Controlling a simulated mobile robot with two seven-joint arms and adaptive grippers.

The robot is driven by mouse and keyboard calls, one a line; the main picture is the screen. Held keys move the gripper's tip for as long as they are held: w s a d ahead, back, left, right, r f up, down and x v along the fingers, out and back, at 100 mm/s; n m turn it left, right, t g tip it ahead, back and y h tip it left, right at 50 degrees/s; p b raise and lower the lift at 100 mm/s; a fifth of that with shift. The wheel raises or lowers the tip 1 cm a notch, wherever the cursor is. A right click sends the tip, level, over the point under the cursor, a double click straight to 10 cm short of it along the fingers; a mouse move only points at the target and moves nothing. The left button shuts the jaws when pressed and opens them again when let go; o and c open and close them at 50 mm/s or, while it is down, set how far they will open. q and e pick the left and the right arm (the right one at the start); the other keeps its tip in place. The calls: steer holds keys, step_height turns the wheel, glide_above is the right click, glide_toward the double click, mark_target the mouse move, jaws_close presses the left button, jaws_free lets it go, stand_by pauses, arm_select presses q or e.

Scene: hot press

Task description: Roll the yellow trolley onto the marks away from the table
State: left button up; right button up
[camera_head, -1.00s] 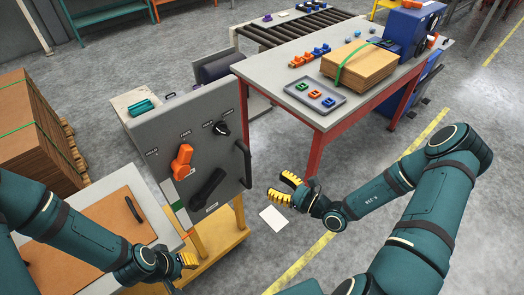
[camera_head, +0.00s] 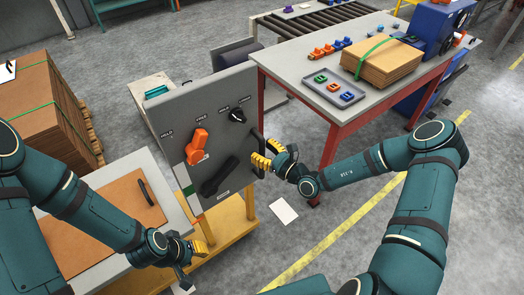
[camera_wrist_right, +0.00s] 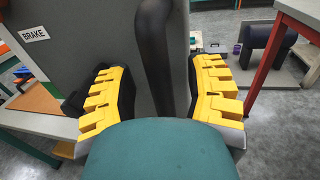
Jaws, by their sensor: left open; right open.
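The yellow trolley (camera_head: 234,232) stands on the floor and carries the grey control panel (camera_head: 222,105) with its orange lever (camera_head: 197,147) and black knobs. A black upright handle (camera_head: 259,143) is on the panel's right edge. My right gripper (camera_head: 268,153) is at this handle. In the right wrist view its yellow fingers (camera_wrist_right: 160,95) are open on both sides of the handle bar (camera_wrist_right: 155,55), with gaps showing. A BRAKE label (camera_wrist_right: 33,34) shows there too. My left gripper (camera_head: 203,247) is open and low, near the trolley's front left side; contact cannot be told.
The red-legged table (camera_head: 330,112) stands behind and right of the panel, with a tray (camera_head: 310,93) and cardboard stack (camera_head: 382,60) on it. A white rectangle (camera_head: 284,210) and a yellow line (camera_head: 335,238) mark the floor. Boxes (camera_head: 30,110) stand at left.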

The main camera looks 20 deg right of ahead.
steer(key=shift+w+a, duration=0.15)
steer(key=shift+w, duration=0.05)
